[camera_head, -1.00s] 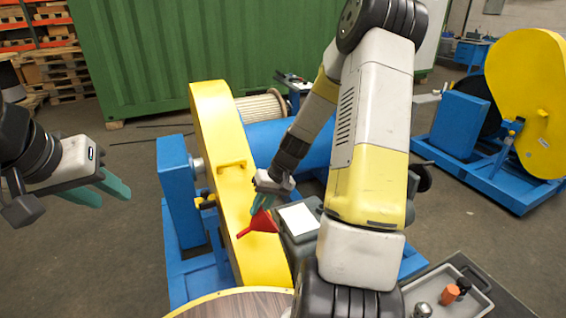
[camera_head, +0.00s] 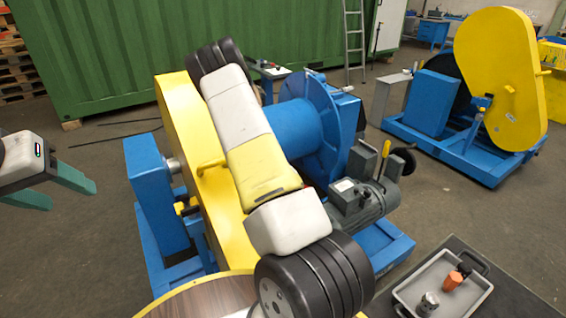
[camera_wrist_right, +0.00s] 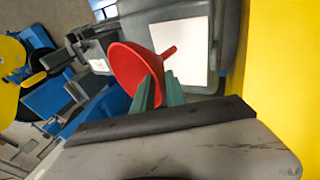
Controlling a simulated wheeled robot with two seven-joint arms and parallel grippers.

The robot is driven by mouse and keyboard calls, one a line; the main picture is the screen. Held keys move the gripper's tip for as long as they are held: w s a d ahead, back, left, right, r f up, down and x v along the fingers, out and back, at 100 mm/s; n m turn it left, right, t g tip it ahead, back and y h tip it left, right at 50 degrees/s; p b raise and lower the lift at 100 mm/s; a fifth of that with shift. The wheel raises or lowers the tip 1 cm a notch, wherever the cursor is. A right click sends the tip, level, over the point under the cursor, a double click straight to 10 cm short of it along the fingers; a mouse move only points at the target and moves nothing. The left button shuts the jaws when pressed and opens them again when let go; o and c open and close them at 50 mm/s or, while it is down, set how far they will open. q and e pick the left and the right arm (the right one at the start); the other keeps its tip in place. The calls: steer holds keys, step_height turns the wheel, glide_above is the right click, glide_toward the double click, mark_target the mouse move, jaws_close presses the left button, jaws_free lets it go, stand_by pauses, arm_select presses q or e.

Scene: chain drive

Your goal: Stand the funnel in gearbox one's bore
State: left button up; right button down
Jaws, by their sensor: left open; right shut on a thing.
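The red funnel (camera_wrist_right: 138,72) shows in the right wrist view, its wide mouth toward the left and its spout pointing up to the right. My right gripper (camera_wrist_right: 160,92) is shut on the funnel, with green fingers at its lower side. In the head view my right arm hides this gripper and the funnel. My left gripper (camera_head: 58,189) is open and empty at the left edge of the head view, apart from everything. A grey box with a white plate (camera_wrist_right: 181,50) shows behind the funnel; I cannot tell whether it is gearbox one. No bore is visible.
The yellow chain guard (camera_head: 190,140) stands on a blue frame, left of a blue drum (camera_head: 290,128). A grey motor unit (camera_head: 362,204) sits right of my arm. A grey tray (camera_head: 410,297) holds small items. A round wooden table (camera_head: 205,298) is in front.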

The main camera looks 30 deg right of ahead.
steer(key=w+d+r+h, duration=0.1)
steer(key=d, duration=0.1)
steer(key=w+d+r+n+t, duration=0.1)
steer(key=d, duration=0.2)
steer(key=w+d+r+h, duration=0.1)
steer(key=d, duration=0.2)
steer(key=shift+w+r+n+t+h, duration=0.3)
steer(key=shift+r+n, duration=0.05)
steer(key=shift+n, duration=0.05)
steer(key=shift+w+d+r, duration=0.2)
steer(key=shift+d+r, duration=0.05)
steer(key=shift+s, duration=0.1)
steer(key=shift+f, duration=4.15)
steer(key=shift+f, duration=0.3)
steer(key=c, duration=1.3)
jaws_free()
steer(key=shift+a, duration=0.1)
